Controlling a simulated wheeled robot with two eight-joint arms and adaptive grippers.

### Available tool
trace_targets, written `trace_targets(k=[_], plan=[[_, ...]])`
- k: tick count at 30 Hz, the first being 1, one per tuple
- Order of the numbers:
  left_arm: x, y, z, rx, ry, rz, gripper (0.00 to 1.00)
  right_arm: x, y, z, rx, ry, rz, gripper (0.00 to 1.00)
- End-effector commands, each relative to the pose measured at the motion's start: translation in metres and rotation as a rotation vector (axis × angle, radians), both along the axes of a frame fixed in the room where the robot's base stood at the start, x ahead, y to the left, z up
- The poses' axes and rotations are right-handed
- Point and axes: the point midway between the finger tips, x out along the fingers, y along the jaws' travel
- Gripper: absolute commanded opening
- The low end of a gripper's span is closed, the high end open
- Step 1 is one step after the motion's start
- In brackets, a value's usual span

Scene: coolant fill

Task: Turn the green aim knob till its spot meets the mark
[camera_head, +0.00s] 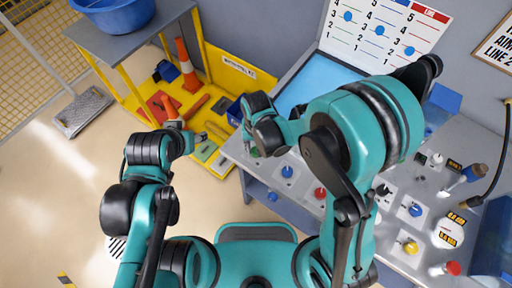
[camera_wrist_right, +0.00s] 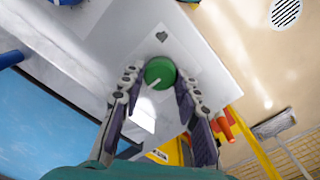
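The round green aim knob (camera_wrist_right: 161,72) shows in the right wrist view on a pale panel, with a short white line on its lower-left part. A small dark mark (camera_wrist_right: 161,36) is on the panel just above it. My right gripper (camera_wrist_right: 159,82) is open, its fingers on either side of the knob; a gap shows at the left finger, and contact at the right one is unclear. In the head view the knob (camera_head: 253,152) is partly hidden below my right gripper (camera_head: 248,141). My left gripper (camera_head: 199,138) is small there, and its finger opening is unclear.
The grey bench (camera_head: 445,189) carries several other knobs, including a blue one (camera_head: 287,171) and a red one (camera_head: 320,193). A yellow cart (camera_head: 232,75) with tools and an orange cone (camera_head: 186,62) stands left of it. A blue screen (camera_head: 318,82) is behind.

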Motion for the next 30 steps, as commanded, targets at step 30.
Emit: trace_targets(k=[30], plan=[[0.000,0.000,-0.019,0.000,0.000,0.000,0.53,0.000,0.001,-0.001,0.000,0.000,0.448,0.03]])
